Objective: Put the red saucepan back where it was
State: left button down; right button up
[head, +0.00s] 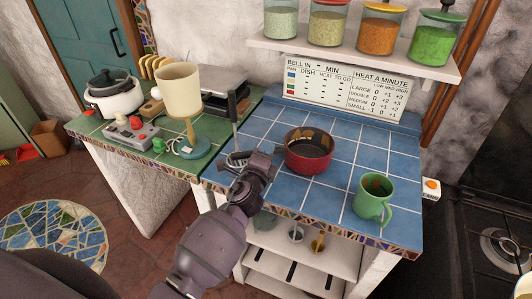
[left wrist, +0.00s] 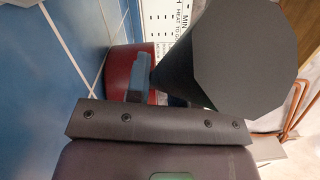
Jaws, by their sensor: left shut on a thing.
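The red saucepan (head: 309,158) stands upright on the blue tiled counter in the head view, left of a green mug. Its inside looks dark with brownish patches. My left gripper (head: 252,160) is at the pan's left side, shut, apparently on its handle; the arm hides much of the contact. In the left wrist view a large grey tapering handle (left wrist: 235,50) crosses close to the camera, narrowing toward my left fingers (left wrist: 141,78), with the red pan wall (left wrist: 119,65) behind. My right gripper is not in view.
The green mug (head: 373,198) stands near the counter's front right edge. A lamp (head: 182,100) and a grey device (head: 135,133) are on the green counter at left. A shelf with jars (head: 380,28) hangs above. Blue tiles (head: 330,205) in front of the pan are clear.

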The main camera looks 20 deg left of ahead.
pick_arm(q)
jog(key=c, duration=1)
grip_release()
jog(key=shift+r, duration=0.15)
jog(key=shift+s+d+f+b, duration=0.15)
jog(key=shift+s, duration=1.85)
jog(key=shift+s+d+f+b, duration=0.1)
jog(key=shift+s+f, duration=0.05)
jog(key=shift+s, duration=1.9)
jog(key=shift+s+d+f+b, duration=0.15)
jog(key=shift+s, duration=1.85)
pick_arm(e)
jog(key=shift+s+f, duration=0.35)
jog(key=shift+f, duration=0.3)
